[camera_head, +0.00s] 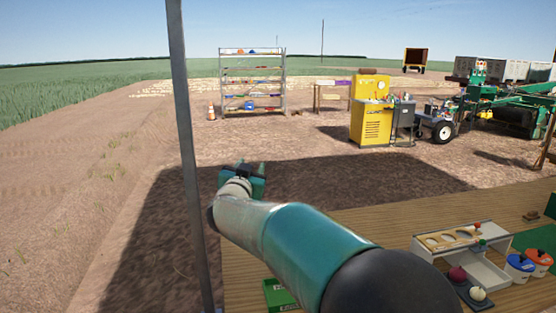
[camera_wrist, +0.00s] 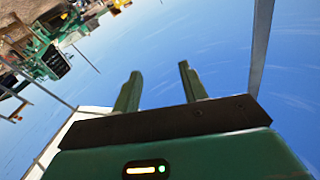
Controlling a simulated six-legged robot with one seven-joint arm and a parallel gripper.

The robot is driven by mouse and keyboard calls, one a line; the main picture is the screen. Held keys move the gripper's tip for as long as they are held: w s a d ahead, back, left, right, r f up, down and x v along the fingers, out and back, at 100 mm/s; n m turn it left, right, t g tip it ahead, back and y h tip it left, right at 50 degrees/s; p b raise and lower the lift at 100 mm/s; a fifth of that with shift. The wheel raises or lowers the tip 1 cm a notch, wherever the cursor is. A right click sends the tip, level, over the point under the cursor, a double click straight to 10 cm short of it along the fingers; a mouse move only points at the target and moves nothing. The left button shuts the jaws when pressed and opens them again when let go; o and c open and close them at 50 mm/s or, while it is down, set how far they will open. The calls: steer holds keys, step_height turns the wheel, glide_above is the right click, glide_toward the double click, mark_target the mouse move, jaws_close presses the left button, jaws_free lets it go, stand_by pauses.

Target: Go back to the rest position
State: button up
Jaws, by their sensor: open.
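My arm stretches forward from the lower right in the head view, over the left end of the wooden table (camera_head: 370,225). My gripper (camera_head: 251,168) is raised at its far end, with its two fingers pointing up. In the wrist view my gripper (camera_wrist: 158,85) shows two green fingers set wide apart. Nothing is between them, only blue sky behind. The gripper touches nothing that I can see.
A grey post (camera_head: 184,140) stands just left of my gripper. A white sorting stand (camera_head: 462,240), onions (camera_head: 457,275) and lidded buckets (camera_head: 519,268) are on the table at right. A green box (camera_head: 279,294) is near the arm. A shelf rack (camera_head: 252,82) and yellow cabinet (camera_head: 371,115) stand farther off.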

steer(key=s+d+r+n+g+y, duration=0.2)
steer(key=s+d+n+g+y, duration=0.4)
steer(key=s, duration=0.6)
steer(key=s+d+f+g+h, duration=0.1)
steer(key=s+d+f, duration=0.4)
steer(key=s, duration=0.5)
steer(key=s+d+f+m+g+h, duration=0.1)
steer(key=s+d+f+g, duration=0.2)
steer(key=s+d+f, duration=0.3)
steer(key=s+d+f+m+g+h, duration=0.1)
steer(key=s+d+f+g, duration=0.2)
steer(key=s, duration=1.1)
steer(key=d+f, duration=0.3)
steer(key=shift+s+f, duration=0.2)
